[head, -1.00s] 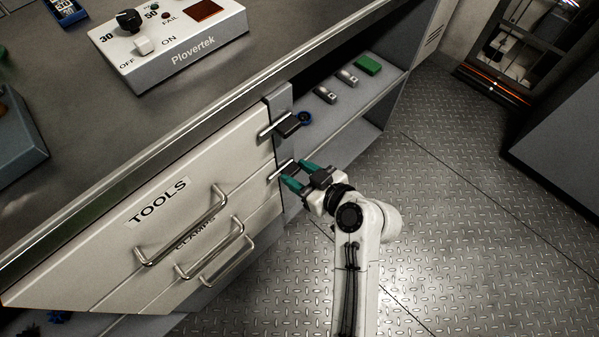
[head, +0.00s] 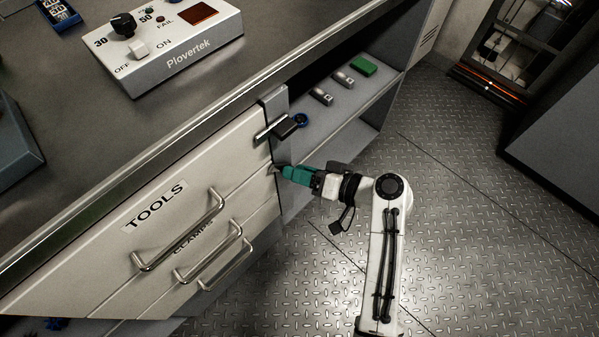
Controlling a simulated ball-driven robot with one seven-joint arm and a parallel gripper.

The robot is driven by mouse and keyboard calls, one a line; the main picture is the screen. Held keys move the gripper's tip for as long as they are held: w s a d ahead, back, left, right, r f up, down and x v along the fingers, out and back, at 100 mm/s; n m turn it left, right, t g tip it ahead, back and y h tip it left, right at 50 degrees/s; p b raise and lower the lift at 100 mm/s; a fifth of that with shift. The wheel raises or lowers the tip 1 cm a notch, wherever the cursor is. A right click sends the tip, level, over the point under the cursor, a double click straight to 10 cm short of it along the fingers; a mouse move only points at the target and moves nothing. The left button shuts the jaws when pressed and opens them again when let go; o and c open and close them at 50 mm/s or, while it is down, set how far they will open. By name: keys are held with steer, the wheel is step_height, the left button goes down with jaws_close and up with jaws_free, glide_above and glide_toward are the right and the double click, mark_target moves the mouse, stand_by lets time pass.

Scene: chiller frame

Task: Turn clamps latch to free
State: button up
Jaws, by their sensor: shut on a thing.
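The clamps drawer (head: 160,262) is the drawer below the top one on the white cabinet, and its front is flush with the others. Its latch (head: 274,169) is at the drawer's right end, on the cabinet's edge post. My gripper (head: 281,170), with teal fingers, comes from the right and is shut on this latch. The fingers hide most of the latch, so I cannot tell its angle. The tools drawer latch (head: 268,131) above it is a metal bar lying across the drawer edge, with a dark body and a blue ring at its right.
The drawer handles (head: 184,240) stick out left of my gripper. The worktop edge (head: 200,130) overhangs above. Open shelves to the right hold metal pieces (head: 321,97) and a green block (head: 363,66). A control box (head: 170,45) stands on the worktop.

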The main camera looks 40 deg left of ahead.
steer(key=shift+w+f+m+g+y+b, duration=0.2)
steer(key=shift+m+g+y+b, duration=0.2)
steer(key=shift+m, duration=0.75)
steer(key=shift+w+f+m+g+y+b, duration=0.2)
steer(key=shift+m+g+y, duration=0.25)
steer(key=shift+m, duration=0.65)
steer(key=shift+w+m+g+y+b, duration=0.15)
steer(key=shift+m+g+y+b, duration=0.25)
steer(key=shift+m, duration=0.75)
steer(key=shift+d, duration=0.1)
steer(key=o, duration=1.1)
steer(key=shift+c, duration=0.2)
steer(key=v, duration=1)
steer(key=shift+d, duration=0.35)
